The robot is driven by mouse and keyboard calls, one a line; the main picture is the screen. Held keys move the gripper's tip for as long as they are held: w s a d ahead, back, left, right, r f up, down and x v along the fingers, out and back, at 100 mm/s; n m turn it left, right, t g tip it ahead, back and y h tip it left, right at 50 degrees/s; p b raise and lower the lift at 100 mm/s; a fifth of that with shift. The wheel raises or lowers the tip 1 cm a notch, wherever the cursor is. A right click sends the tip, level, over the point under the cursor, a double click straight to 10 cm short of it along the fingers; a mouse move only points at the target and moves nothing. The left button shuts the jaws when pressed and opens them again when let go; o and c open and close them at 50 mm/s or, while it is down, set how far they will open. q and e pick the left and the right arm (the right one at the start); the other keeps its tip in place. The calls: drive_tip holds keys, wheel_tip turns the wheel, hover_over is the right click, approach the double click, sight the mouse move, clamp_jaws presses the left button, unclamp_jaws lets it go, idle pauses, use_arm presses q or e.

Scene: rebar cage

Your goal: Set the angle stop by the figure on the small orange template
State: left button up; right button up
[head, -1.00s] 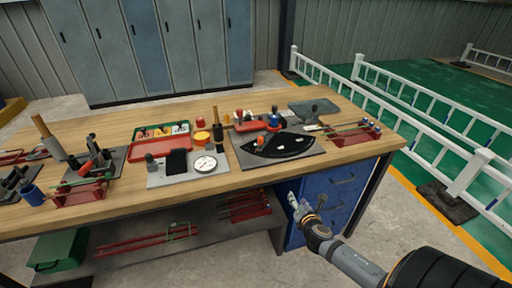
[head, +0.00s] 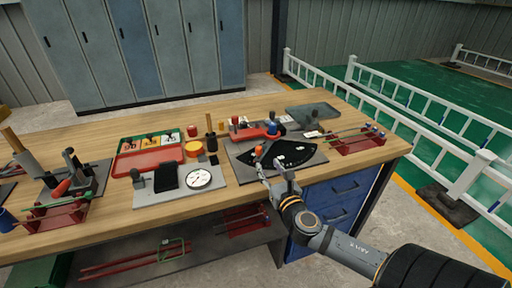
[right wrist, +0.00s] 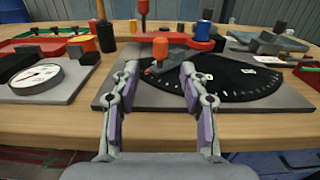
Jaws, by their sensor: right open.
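The angle stop is a black fan-shaped plate (head: 290,153) with white marks, on a grey base plate (head: 243,156) near the bench's right end. An orange knob (head: 258,150) stands on its pivoting arm at the left; the knob also shows in the right wrist view (right wrist: 160,48). My right gripper (head: 272,172) is open and empty at the front edge of the base plate. In the right wrist view its fingers (right wrist: 158,80) frame the knob from the near side, apart from it. My left gripper is out of view.
A round dial gauge (head: 199,178) on a grey plate and a red tray (head: 150,160) lie to the left. A red clamp-like tool with a blue knob (head: 271,129) stands behind the fan plate. A red rack (head: 357,142) with rods is at right.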

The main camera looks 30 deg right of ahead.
sight(260, 152)
drive_tip(key=x, duration=0.3)
drive_tip(key=shift+w+d+r, duration=0.15)
drive_tip(key=shift+w+r, duration=0.05)
drive_tip(key=shift+r, duration=0.05)
drive_tip(key=x, duration=0.5)
drive_tip(key=shift+f+p, duration=0.15)
drive_tip(key=shift+p, duration=0.15)
drive_tip(key=shift+x, duration=0.8)
drive_tip(key=c, duration=0.4)
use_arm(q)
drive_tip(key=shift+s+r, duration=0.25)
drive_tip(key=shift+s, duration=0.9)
use_arm(e)
clamp_jaws()
